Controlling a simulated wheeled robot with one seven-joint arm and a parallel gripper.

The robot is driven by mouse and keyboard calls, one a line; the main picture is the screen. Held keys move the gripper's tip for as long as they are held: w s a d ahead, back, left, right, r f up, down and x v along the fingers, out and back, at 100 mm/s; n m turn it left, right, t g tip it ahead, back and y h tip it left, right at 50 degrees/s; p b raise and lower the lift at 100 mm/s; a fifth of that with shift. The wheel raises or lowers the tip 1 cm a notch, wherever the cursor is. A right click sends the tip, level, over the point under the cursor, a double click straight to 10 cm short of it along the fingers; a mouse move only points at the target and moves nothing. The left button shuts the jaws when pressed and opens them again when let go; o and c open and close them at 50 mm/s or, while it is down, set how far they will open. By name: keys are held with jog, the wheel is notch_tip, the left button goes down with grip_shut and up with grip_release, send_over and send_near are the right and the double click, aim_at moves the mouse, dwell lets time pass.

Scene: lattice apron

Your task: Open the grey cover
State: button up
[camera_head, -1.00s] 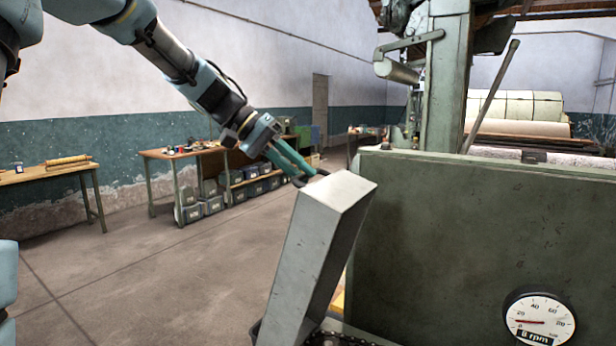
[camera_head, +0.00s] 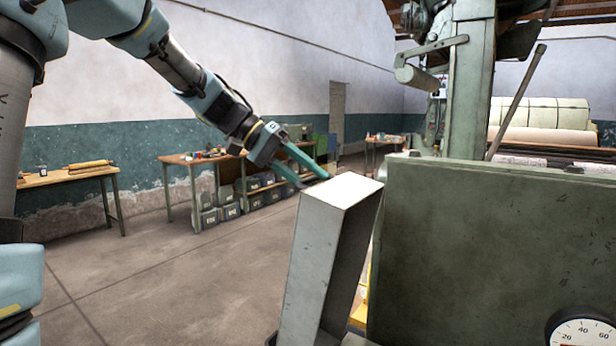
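The grey cover (camera_head: 318,262) is a long box-like metal guard at the lower middle of the head view. It stands raised on end, tilted a little to the right, beside the green machine panel (camera_head: 490,250). My gripper (camera_head: 315,182) is just behind the cover's upper left edge. Its two teal fingers are spread with a gap between them, and I see nothing held. The far fingertips come close to the cover's top; I cannot tell if they touch it. The cover's handle and its lower end are hidden.
A round dial (camera_head: 583,332) sits on the panel at the lower right. A slanted lever (camera_head: 515,103) rises behind the panel. A workbench (camera_head: 190,160) with bins and a small table (camera_head: 70,176) stand along the left wall. The floor (camera_head: 165,270) at left is clear.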

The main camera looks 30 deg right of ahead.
jog(key=shift+o, duration=0.3)
jog(key=shift+r, duration=0.1)
jog(key=b+v, duration=0.3)
jog(key=v, duration=0.7)
jog(key=shift+w+a+r, duration=0.2)
jog(key=shift+a, duration=0.1)
